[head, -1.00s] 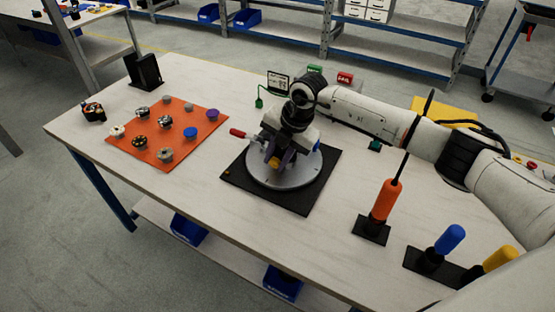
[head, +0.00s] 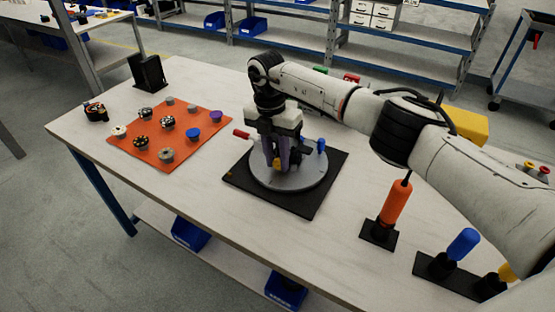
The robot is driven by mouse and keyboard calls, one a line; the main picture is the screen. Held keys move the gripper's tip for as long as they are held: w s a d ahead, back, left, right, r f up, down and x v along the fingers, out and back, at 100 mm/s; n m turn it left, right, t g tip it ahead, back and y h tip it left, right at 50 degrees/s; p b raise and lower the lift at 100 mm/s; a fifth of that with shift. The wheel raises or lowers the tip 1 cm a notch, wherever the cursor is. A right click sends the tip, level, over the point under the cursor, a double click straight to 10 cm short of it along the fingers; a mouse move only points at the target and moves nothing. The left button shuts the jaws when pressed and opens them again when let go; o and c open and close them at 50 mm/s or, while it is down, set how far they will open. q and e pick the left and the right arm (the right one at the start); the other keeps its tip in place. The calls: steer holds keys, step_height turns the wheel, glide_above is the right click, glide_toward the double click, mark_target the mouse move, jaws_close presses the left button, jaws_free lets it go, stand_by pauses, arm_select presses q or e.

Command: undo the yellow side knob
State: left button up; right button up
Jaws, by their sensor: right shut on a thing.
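A round grey plate (head: 312,178) lies on a black square base (head: 325,195) near the middle of the table. A red-handled part (head: 241,134) sticks out at its left and a blue one (head: 321,146) stands at its right. My right gripper (head: 276,164) points down over the plate, its fingers closed on the yellow side knob (head: 277,163). Only a small patch of the yellow knob shows; the fingers and wrist hide the rest and most of the fixture's middle. My left gripper is not in view.
An orange mat (head: 140,150) with several small knob-like parts lies at the left. A black holder (head: 146,72) stands behind it. Orange (head: 395,203) and blue (head: 462,243) handled tools stand upright at the right front. The table between mat and base is clear.

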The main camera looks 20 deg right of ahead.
steer(key=o, duration=0.8)
steer(key=shift+r, duration=0.1)
step_height(320, 180, up, 10)
steer(key=b, duration=0.1)
steer(key=shift+w+a, duration=0.3)
steer(key=shift+w, duration=0.1)
